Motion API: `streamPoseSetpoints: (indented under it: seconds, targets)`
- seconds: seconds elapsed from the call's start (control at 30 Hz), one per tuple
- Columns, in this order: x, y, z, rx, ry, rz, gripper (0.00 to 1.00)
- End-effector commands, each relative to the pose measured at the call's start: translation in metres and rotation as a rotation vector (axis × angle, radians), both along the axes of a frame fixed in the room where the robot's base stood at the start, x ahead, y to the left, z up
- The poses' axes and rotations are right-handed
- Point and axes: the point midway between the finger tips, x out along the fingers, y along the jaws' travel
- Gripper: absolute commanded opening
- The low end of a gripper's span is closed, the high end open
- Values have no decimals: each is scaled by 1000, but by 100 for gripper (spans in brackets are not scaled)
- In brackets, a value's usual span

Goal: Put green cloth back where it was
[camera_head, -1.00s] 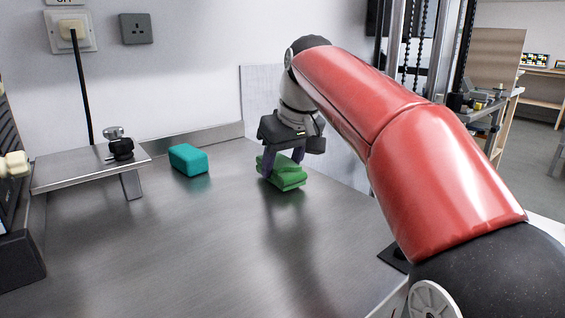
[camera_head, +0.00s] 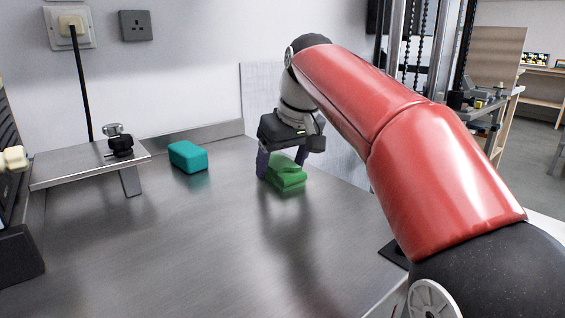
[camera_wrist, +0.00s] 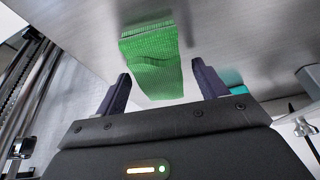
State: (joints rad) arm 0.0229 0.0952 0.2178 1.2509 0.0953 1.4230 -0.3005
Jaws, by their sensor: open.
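The green cloth (camera_head: 287,174) is a folded bundle lying on the metal worktop near its back right. It also shows in the wrist view (camera_wrist: 153,62), with its lower part between the two fingers. My gripper (camera_head: 282,172) is open and low over the cloth, with the fingers apart on either side of it. In the wrist view my gripper (camera_wrist: 160,84) shows clear gaps between each finger and the cloth.
A teal block (camera_head: 188,157) lies on the worktop (camera_head: 150,250) left of the cloth. A raised metal plate (camera_head: 75,167) with a black clamp knob (camera_head: 120,145) stands further left. A wall rises behind. The worktop's front middle is clear.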

Motion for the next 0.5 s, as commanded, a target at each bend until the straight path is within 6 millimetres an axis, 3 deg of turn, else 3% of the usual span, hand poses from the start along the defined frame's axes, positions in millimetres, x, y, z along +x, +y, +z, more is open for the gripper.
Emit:
streamPoseSetpoints:
  seconds: [0.3,0.5]
  targets:
    - [-17,-7,51,1,-4,0,71]
    - [-25,-11,71,1,-2,-1,71]
